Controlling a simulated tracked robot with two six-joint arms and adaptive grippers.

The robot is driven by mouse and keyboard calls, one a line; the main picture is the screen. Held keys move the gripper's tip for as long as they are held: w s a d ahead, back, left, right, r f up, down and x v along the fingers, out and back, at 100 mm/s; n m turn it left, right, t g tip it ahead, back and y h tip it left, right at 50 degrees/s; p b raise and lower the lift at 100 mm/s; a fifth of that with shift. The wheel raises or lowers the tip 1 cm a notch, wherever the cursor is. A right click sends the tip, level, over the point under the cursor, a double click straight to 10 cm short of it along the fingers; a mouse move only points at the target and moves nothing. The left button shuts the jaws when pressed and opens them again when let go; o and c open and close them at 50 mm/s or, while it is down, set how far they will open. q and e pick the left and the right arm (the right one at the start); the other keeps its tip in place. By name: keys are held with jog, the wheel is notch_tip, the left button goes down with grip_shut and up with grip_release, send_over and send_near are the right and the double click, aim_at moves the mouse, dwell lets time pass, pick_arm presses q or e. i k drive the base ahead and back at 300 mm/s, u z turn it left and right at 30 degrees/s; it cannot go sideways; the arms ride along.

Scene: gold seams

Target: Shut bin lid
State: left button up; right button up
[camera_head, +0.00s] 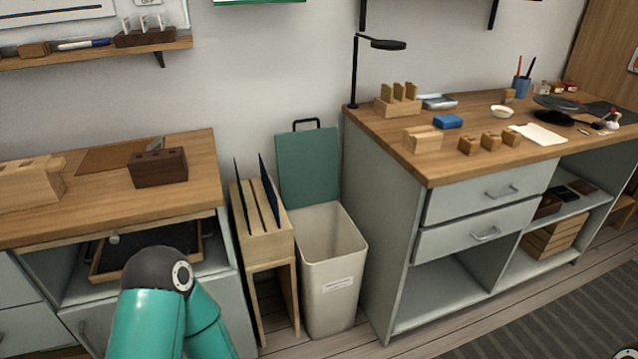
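A tall cream bin (332,281) with a small label on its front stands on the floor between the two workbenches. Its green lid (308,168) is open, standing upright at the back of the bin against the wall, with a black handle (306,122) at its top edge. The inside of the bin looks empty as far as I can see. A teal and dark grey part of my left arm shows at the lower left, in front of the left bench. Neither of my grippers is in view.
A wooden rack (262,222) holding dark flat panels stands close beside the bin on the left. The right workbench (430,168) stands close on the bin's right. A drawer or tray (100,272) sticks out under the left worktop (95,215). A black lamp (355,72) rises behind.

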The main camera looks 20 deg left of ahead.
aim_at(308, 160)
jog(key=u, duration=0.4)
jog(key=i, duration=1)
jog(key=z, duration=0.3)
